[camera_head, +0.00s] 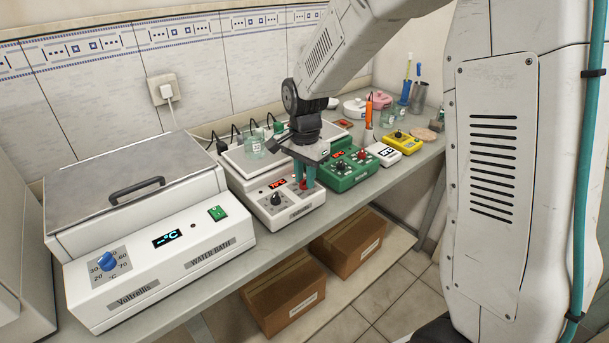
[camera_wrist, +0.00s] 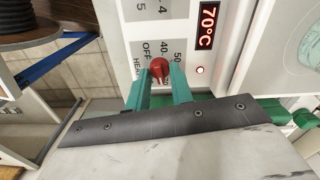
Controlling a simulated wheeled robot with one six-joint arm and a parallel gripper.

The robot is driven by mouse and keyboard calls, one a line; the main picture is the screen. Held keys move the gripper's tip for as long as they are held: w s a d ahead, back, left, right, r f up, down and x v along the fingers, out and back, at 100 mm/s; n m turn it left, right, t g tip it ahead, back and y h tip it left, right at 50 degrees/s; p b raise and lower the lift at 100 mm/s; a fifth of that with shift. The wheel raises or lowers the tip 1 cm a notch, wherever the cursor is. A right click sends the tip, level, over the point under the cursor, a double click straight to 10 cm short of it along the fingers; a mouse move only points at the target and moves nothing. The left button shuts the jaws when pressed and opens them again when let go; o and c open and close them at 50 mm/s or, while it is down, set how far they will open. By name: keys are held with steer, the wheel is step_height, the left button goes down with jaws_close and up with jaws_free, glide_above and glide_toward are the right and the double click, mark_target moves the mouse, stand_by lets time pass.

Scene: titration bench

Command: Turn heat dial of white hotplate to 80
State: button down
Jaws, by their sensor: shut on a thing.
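The white hotplate (camera_head: 262,208) stands on the bench, between the water bath and a green hotplate. Its red heat dial (camera_wrist: 159,68) shows between the teal fingertips of my gripper (camera_wrist: 159,80) in the wrist view. My gripper is shut on this dial. In the head view the gripper (camera_head: 304,181) points down onto the dial at the hotplate's front right. The lit display (camera_wrist: 208,27) reads 70°C, with a small red light beside it. Marks OFF, 40 and 50 show around the dial; the others and the pointer cannot be made out.
A black knob (camera_head: 276,200) sits left of the dial. The water bath (camera_head: 150,240) is to the left. The green hotplate (camera_head: 345,172) stands close on the right, then a white device (camera_head: 384,154) and a yellow one (camera_head: 403,141). A glass beaker (camera_head: 254,148) stands at the back.

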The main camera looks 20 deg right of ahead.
steer(key=m, duration=0.4)
steer(key=shift+w+m, duration=0.1)
steer(key=shift+m, duration=2.2)
steer(key=c, duration=1.2)
jaws_free()
steer(key=shift+c, duration=0.2)
steer(key=shift+r, duration=0.15)
step_height(320, 180, up, 8)
steer(key=shift+f, duration=0.2)
